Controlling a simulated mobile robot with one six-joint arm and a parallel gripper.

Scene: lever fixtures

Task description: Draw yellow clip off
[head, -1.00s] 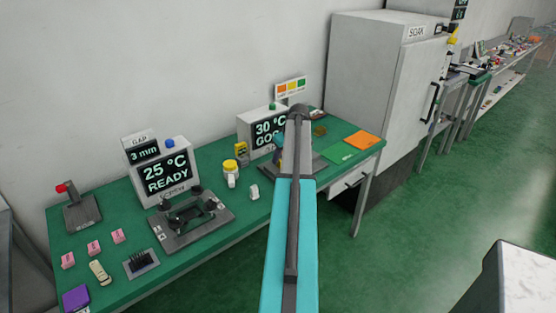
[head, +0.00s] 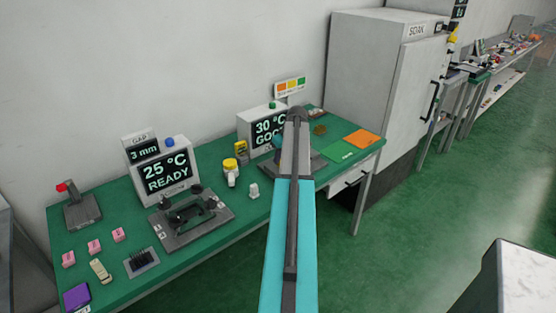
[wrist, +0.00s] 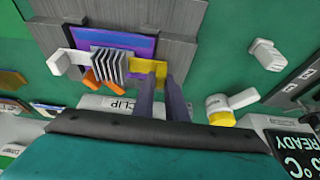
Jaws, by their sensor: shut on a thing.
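The yellow clip (wrist: 150,66) sits at the right side of a finned grey heat sink (wrist: 110,62) on a purple board in the wrist view. My gripper (wrist: 161,80) has its two dark fingers at the clip and is shut on it. The fingers hide part of the clip. A white clip (wrist: 68,61) is at the heat sink's left side, and orange tabs (wrist: 95,85) stick out below the fins. In the head view my arm hides the gripper and most of this fixture.
A white block marked CLIP (wrist: 117,103) lies just below the fixture in the wrist view. A yellow-capped white jar (head: 230,172) and a small white piece (head: 253,190) stand left of my arm on the green bench. Green and orange pads (head: 350,146) lie to the right.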

